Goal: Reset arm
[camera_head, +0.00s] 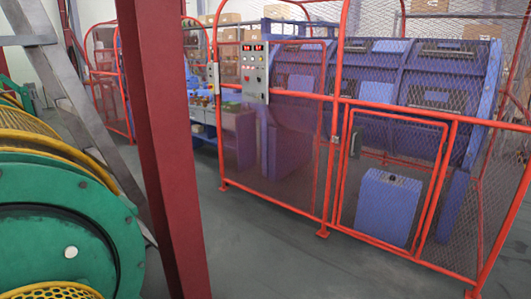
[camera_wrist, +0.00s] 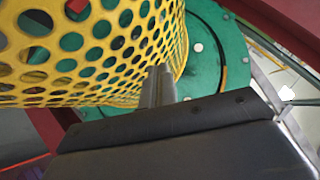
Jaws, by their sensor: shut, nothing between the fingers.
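My gripper (camera_wrist: 158,82) shows in the wrist view as two grey fingers close together, shut with nothing between them. Its dark body fills the lower part of that view. Behind the fingers are a yellow perforated drum guard (camera_wrist: 110,45) and a green round flange (camera_wrist: 215,50); I cannot tell how far the fingertips are from them. My gripper and arm do not show clearly in the head view.
In the head view, green reels (camera_head: 60,240) stand at the left beside a dark red post (camera_head: 165,150). A red mesh cage (camera_head: 325,150) encloses a blue strander (camera_head: 425,75). A control panel (camera_head: 254,72) hangs on its frame. Grey floor (camera_head: 255,250) is clear in front.

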